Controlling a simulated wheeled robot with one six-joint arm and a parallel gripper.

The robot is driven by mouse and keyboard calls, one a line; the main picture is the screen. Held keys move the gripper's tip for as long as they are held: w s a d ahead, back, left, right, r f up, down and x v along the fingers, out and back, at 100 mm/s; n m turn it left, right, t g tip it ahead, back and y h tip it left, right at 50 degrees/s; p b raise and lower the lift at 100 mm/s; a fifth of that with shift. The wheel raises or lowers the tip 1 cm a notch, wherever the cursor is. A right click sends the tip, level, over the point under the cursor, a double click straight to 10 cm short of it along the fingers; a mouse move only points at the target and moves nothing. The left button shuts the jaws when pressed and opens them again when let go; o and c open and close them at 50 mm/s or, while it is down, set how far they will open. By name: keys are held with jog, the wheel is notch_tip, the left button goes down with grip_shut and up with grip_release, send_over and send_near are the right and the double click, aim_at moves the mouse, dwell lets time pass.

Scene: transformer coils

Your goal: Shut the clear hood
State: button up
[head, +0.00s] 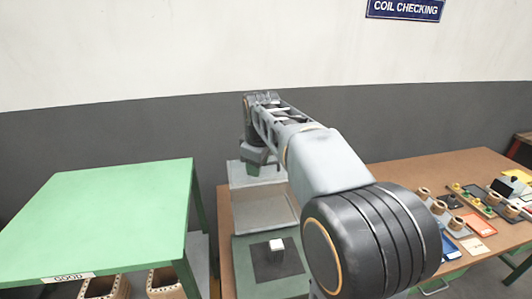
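A pale box-like piece (262,210), apparently the clear hood, stands raised at the back of a dark green base (246,278). Its opening faces me, and the base in front is uncovered. A small white block (276,244) sits on a black square (270,263) on that base. My arm reaches in from the lower right. My gripper (254,170) hangs at the hood's upper edge, in front of it or touching it; I cannot tell which. The fingers are too small to tell open from shut. My arm hides the hood's right side.
A green table (100,215) marked GOOD stands at the left, with wooden-looking coil parts (163,284) below its edge. The brown bench (400,172) carries several coils (456,223), trays and small parts at the right. The green tabletop is clear. A grey wall stands behind.

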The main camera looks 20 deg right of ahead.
jog(key=w+d+r+n+g+p, duration=0.1)
jog(key=w+d+r+n+p, duration=0.25)
jog(key=w+d+n, duration=0.6)
jog(key=w+f, duration=0.1)
jog(key=f, duration=0.3)
jog(key=w+f+m, duration=0.1)
jog(key=f, duration=0.3)
jog(key=w+a+f+m, duration=0.1)
jog(key=w+f, duration=0.1)
jog(key=f, duration=0.3)
grip_shut()
